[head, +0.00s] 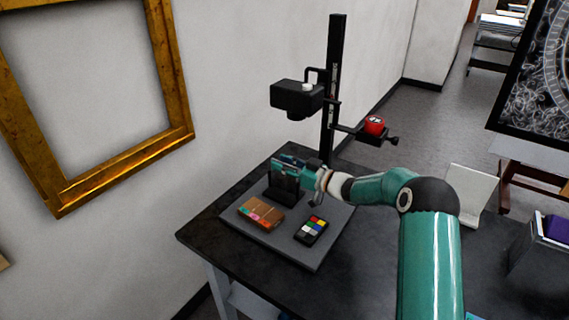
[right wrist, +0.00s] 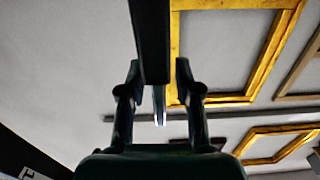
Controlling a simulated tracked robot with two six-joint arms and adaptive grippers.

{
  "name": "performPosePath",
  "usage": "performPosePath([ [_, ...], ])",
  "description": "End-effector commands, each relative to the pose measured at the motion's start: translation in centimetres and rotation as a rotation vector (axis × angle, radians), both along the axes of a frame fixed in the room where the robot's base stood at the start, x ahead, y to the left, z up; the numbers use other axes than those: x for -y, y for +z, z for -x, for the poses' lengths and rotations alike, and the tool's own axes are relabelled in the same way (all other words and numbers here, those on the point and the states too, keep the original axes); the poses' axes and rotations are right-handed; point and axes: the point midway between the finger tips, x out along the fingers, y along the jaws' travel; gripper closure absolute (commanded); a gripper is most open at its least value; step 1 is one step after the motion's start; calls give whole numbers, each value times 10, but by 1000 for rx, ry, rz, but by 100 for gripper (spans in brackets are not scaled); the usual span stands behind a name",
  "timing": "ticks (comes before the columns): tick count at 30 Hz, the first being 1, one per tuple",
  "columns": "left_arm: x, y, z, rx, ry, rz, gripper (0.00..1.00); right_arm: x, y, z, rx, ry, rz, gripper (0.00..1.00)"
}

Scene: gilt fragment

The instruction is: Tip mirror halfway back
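A small dark upright panel on a stand (head: 284,190), which looks like the mirror, stands on the grey board under the copy stand. My right gripper (head: 288,162) is at the top of this panel and partly hides it, so its tilt is hard to read. In the right wrist view my right gripper (right wrist: 158,75) has its two fingers apart. A dark bar and a thin bright-tipped strip (right wrist: 159,108) show between them. I cannot tell whether either finger touches the mirror. My left gripper is not in view.
The black copy stand column (head: 337,90) rises close behind the gripper, with a camera head (head: 297,96) above it and a red object (head: 374,125) on a side arm. A brown box (head: 261,214) and a colour chart (head: 311,229) lie on the board (head: 290,257).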

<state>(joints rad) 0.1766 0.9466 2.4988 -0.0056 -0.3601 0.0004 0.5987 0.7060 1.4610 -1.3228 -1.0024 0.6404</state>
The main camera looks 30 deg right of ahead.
Motion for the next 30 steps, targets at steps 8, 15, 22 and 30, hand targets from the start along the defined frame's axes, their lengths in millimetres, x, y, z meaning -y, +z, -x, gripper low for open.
performPosePath([
  [8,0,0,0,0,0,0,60,0,0,0,0,0,0,92],
  [15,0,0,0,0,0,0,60,0,0,0,0,0,0,100],
  [22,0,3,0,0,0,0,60,2,1,0,-8,-1,-18,100],
  [30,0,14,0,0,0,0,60,8,2,-2,-53,-1,-128,100],
])
